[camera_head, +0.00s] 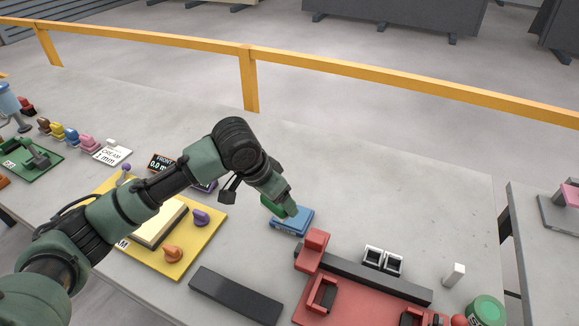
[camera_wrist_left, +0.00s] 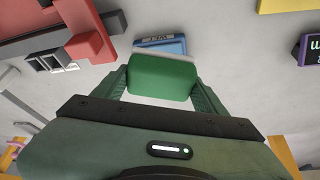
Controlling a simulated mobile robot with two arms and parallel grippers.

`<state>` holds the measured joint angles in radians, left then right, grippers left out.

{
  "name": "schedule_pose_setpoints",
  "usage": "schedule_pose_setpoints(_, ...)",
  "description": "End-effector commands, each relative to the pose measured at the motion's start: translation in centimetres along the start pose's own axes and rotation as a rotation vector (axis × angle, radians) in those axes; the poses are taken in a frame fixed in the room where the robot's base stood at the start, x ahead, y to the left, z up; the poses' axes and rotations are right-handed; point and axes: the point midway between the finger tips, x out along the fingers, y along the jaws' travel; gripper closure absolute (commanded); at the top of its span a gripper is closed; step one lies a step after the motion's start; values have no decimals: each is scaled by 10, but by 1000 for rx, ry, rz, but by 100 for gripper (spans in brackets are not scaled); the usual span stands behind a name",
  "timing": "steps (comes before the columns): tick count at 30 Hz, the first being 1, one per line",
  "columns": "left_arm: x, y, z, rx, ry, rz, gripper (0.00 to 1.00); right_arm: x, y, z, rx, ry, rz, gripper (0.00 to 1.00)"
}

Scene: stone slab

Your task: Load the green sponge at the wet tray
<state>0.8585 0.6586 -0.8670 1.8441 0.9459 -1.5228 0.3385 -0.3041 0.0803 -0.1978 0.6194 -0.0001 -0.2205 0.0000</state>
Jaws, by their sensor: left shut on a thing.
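The green sponge (camera_head: 271,207) is between the fingers of my left gripper (camera_head: 283,203), which is shut on it. In the left wrist view the sponge (camera_wrist_left: 162,78) fills the space between both fingers. The wet tray appears to be the small blue tray (camera_head: 296,223) on the slab, just beside and partly behind the sponge. Its blue rim shows past the sponge in the left wrist view (camera_wrist_left: 163,46). I cannot tell whether the sponge touches the tray. My right gripper is not in view.
A red fixture (camera_head: 314,243) with a dark bar stands right of the tray. A yellow board (camera_head: 190,259) with knobs lies to the left. A dark bar (camera_head: 235,296) lies in front. A green round tin (camera_head: 487,310) is at the right. The slab behind the tray is clear.

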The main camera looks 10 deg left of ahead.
Motion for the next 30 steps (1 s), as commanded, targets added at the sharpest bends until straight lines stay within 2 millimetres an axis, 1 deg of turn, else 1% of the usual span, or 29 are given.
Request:
schedule_pose_setpoints(1, -6, 0, -15, 53, -4, 31, 60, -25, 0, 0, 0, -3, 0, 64)
schedule_pose_setpoints(3, 1, -2, -27, 137, -3, 66, 60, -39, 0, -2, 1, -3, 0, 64)
schedule_pose_setpoints(7, 14, -5, -41, 266, -2, 117, 60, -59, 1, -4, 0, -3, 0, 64)
schedule_pose_setpoints(12, 27, -7, -48, 366, -1, 155, 60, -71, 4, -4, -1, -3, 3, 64)
schedule_pose_setpoints(16, 34, -8, -48, 395, -1, 164, 60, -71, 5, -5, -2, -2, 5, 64)
schedule_pose_setpoints(20, 40, -8, -45, 399, 0, 164, 60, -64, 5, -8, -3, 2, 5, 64)
schedule_pose_setpoints(26, 54, -8, -39, 399, 0, 163, 60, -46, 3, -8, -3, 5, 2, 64)
schedule_pose_setpoints(30, 68, -8, -33, 399, 0, 162, 60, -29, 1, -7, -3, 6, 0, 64)
